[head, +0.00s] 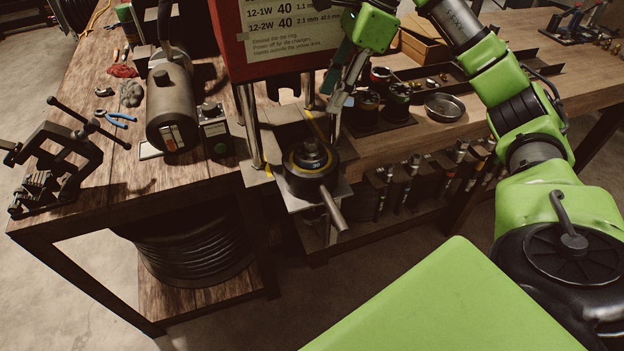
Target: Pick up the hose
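Several short dark hose-like pieces with metal ends (410,170) stand in a row in a rack below the bench edge, right of centre. I cannot tell which one is the task's hose. A large coil of black hose or cable (195,245) lies on the shelf under the left bench. My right gripper (335,100) is above the bench, just right of the red press and behind the round black die. Its fingers are partly hidden against the press and clutter, so its opening is unclear. I see nothing clearly held in it. My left gripper is out of view.
The red press (290,45) with a label stands at centre. Its round black die (310,160) has a grey rod pointing forward. A dark motor (172,100), a vise (55,165) and blue pliers (117,118) are at left. A metal bowl (444,107) stands at right.

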